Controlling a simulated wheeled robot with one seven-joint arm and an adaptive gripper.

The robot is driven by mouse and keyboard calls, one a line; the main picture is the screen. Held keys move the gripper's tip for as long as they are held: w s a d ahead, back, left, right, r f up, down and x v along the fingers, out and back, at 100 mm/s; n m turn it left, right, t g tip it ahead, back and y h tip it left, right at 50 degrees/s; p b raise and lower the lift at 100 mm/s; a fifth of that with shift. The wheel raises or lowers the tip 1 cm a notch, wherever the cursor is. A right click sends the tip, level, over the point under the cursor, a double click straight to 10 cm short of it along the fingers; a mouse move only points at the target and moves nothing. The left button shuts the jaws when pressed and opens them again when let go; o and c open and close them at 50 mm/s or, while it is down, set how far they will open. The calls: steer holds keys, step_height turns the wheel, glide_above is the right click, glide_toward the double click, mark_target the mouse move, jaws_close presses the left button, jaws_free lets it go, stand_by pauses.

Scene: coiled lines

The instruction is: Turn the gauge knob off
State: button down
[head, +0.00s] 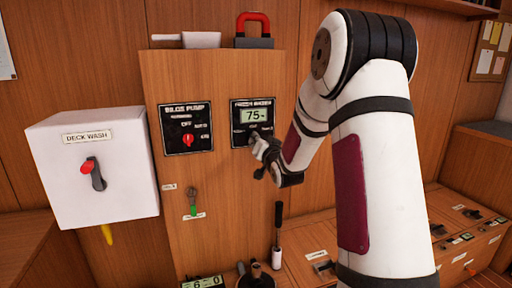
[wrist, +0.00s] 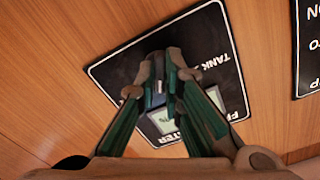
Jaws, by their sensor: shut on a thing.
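The gauge panel (head: 240,138) is black with a white border and a display (head: 254,115) reading 75, set in the wooden cabinet. My gripper (head: 258,146) is at its lower part. The panel also shows in the wrist view (wrist: 107,73), turned round, with part of its lettering visible. There my gripper (wrist: 160,75) has its two fingers closed on the small grey gauge knob (wrist: 158,88). In the head view the gripper covers the knob, and its setting cannot be read.
A bilge pump panel (head: 173,114) with a red knob is left of the gauge. A white deck wash box (head: 90,170) with a red-tipped lever juts out further left.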

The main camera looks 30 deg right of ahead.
steer(key=n+b, duration=0.5)
steer(key=shift+f, duration=0.1)
steer(key=shift+n, duration=0.3)
stand_by(0.4)
steer(key=c, duration=1.7)
jaws_free()
steer(key=v, duration=1.2)
